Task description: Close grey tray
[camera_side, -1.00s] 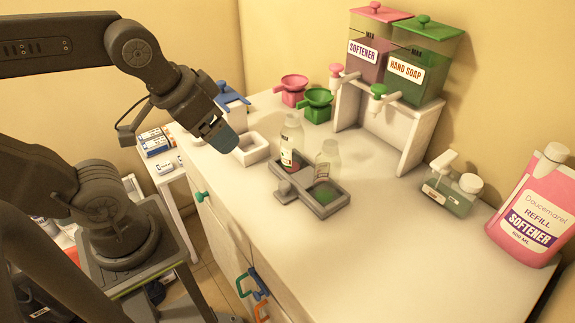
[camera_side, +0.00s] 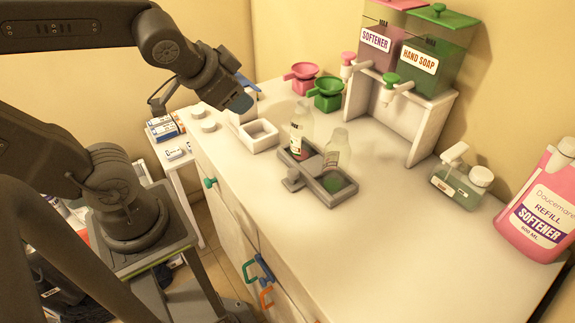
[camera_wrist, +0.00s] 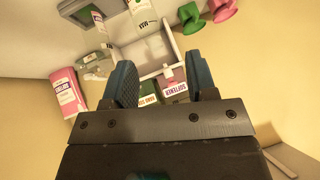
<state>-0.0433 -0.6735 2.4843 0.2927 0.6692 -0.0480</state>
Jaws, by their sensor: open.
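The grey tray (camera_side: 330,203) stands on the white counter and has two compartments with a grey block-like handle (camera_side: 292,183) at its front left side. A clear bottle with a label (camera_side: 299,140) stands in the back compartment. A second clear bottle (camera_side: 337,150) stands in the front one, with green at its bottom. Part of the tray shows at the top left of the wrist view (camera_wrist: 88,17). My gripper (camera_side: 240,103) is above the counter, back and left of the tray and apart from it. Its blue fingers are spread and empty in the wrist view (camera_wrist: 162,82).
A white open box (camera_side: 260,137) sits between my gripper and the tray. Pink (camera_side: 303,78) and green (camera_side: 328,94) funnels and a white dispenser shelf (camera_side: 430,130) stand behind. A pink softener refill (camera_side: 540,220) is at right. The front counter is clear.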

